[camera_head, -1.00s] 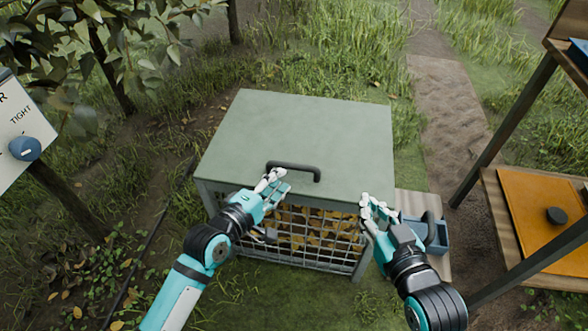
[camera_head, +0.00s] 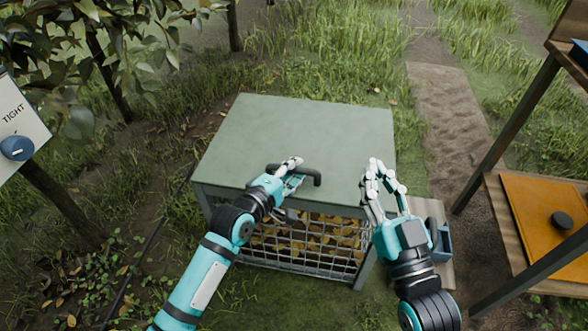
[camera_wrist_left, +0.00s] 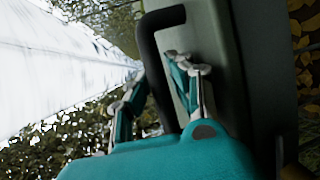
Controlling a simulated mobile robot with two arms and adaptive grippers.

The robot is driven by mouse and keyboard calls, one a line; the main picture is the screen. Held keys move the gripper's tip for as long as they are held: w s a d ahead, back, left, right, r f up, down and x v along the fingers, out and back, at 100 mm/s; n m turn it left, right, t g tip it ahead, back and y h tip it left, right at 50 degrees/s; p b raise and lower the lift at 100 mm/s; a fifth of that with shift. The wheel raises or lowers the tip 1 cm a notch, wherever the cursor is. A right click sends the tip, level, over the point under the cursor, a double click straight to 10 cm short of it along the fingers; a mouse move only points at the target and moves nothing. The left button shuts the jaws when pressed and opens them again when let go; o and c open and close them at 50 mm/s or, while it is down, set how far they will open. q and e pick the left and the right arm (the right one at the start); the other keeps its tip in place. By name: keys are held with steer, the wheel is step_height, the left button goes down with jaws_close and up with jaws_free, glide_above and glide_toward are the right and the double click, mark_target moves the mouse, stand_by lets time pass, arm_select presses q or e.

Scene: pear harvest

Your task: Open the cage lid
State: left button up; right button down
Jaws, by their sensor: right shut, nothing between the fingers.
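The cage lid (camera_head: 300,130) is a flat grey-green panel lying closed on the wire cage (camera_head: 310,258). A black bar handle (camera_head: 317,181) stands near the lid's front edge, and it also shows large in the left wrist view (camera_wrist_left: 152,70). My left gripper (camera_head: 288,166) is at the handle's left and middle part. In the left wrist view its fingers (camera_wrist_left: 155,80) are spread, one on each side of the bar; firm contact cannot be made out. My right gripper (camera_head: 380,172) is shut and empty, raised beside the lid's right front corner, with its fingertips up.
A low wooden board with a blue-grey holder (camera_head: 440,240) stands right of the cage. A shelf with an orange panel (camera_head: 535,225) is at the far right. A sign with a blue knob (camera_head: 17,148) and leafy branches are at the left. Grass behind the cage is clear.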

arm_select(q)
jaws_close()
steer(key=shift+r, duration=0.1)
